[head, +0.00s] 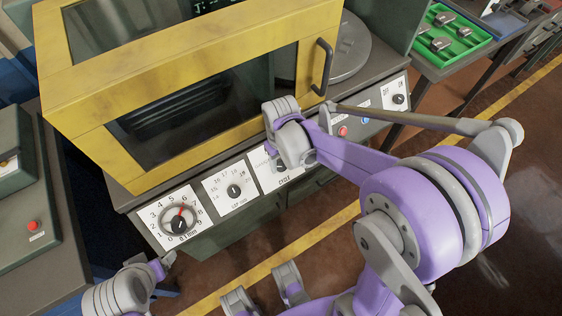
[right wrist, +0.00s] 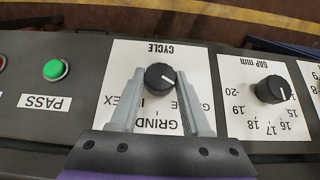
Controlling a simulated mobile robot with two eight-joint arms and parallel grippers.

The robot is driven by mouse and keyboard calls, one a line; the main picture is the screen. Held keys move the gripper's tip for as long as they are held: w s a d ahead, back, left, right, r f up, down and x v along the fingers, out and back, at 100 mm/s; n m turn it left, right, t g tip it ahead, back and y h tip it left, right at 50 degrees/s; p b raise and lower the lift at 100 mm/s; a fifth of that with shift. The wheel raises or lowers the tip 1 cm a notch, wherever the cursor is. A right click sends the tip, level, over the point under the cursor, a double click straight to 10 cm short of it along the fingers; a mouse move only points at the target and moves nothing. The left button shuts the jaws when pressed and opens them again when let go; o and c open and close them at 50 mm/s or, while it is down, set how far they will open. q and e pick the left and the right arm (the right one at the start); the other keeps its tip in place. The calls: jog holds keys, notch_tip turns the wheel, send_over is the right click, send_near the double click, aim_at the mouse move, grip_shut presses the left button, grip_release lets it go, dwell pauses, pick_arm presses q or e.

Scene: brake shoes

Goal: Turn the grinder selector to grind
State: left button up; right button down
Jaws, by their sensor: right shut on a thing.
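The grinder selector is a black round knob (right wrist: 160,79) on a white panel marked CYCLE, upside down in the right wrist view. Its white pointer line points right and slightly down there, towards a label partly covered by a finger. The word GRIND is readable below the knob, and INDEX is partly covered on the left. My right gripper (right wrist: 161,74) has its two grey fingers on either side of the knob, shut on it. In the head view the right wrist hides the knob. My left gripper (head: 166,262) is at the lower left, near the dial panel; its jaw opening is unclear.
A yellow machine housing with a glass door (head: 200,105) stands above the sloping control panel. Beside the selector are a gap knob (right wrist: 271,89), a green PASS button (right wrist: 55,70) and a large numbered dial (head: 179,222). A green tray (head: 450,38) holds metal parts.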

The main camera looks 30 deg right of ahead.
jog(key=shift+d+m+y, duration=0.1)
jog(key=shift+m+y, duration=0.2)
jog(key=shift+d+m+y+b, duration=0.15)
jog(key=shift+m+y+b, duration=0.4)
jog(key=shift+y, duration=0.25)
jog(key=shift+d+f+m+y+b, duration=0.15)
jog(key=shift+m+y+b, duration=0.35)
jog(key=shift+m+y, duration=0.5)
jog(key=m+t+y+b, duration=0.1)
jog(key=y+b, duration=0.1)
jog(key=y, duration=0.1)
jog(key=shift+s+d+f+m, duration=0.1)
jog(key=shift+m, duration=0.25)
jog(key=shift+m+t+y+b, duration=0.6)
jog(key=shift+m+y+b, duration=0.3)
jog(key=shift+y, duration=0.1)
jog(key=shift+c, duration=1.8)
grip_release()
